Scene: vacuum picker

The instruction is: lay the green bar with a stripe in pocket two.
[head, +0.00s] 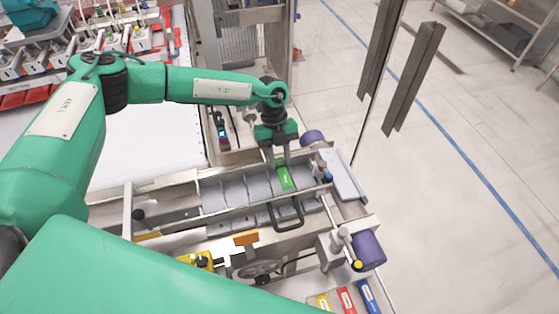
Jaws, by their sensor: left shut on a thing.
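The green bar (286,179) is held upright in the fingers of my left gripper (281,163). It is at the right part of the long metal tray with pockets (236,191), which thin dividers split into several grey compartments. The bar's lower end is over or inside one of these compartments; I cannot tell which, or whether it touches the floor of it. A pale mark shows on the bar, but it is too small to tell whether it is a stripe. My right gripper is not in view.
A black handle (287,214) stands in front of the tray. A purple roller (368,251) is at the front right. A glass panel with dark posts stands at the right.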

